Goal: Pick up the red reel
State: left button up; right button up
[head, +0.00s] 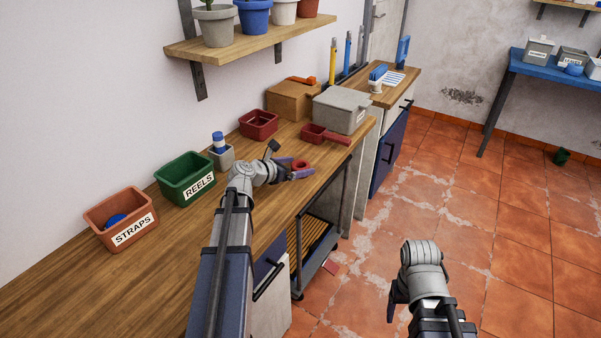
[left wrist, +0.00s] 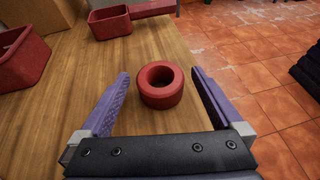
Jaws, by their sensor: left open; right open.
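The red reel (head: 299,165) lies on the wooden worktop (head: 80,287), near its right edge. In the left wrist view the reel (left wrist: 152,97) is a thick ring with a round hole, lying flat. My left gripper (head: 292,168) is open, with its purple fingers on either side of the reel. In the left wrist view there is a gap between each finger and the reel, and the reel lies between the fingertips (left wrist: 160,76). My right gripper (head: 394,292) is low at the right over the floor, mostly hidden behind its own wrist.
A green bin labelled REELS (head: 184,186) and an orange bin labelled STRAPS (head: 110,225) stand along the wall. A dark red bin (head: 258,128), a red scoop-like container (head: 318,136) and a grey box (head: 342,117) stand beyond the reel.

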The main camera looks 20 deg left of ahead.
pick_arm(q)
jog(key=shift+x, duration=0.9)
jog(key=c, duration=1.3)
jog(key=shift+r, duration=0.1)
notch_tip(320, 180, up, 10)
jog(key=p, duration=1)
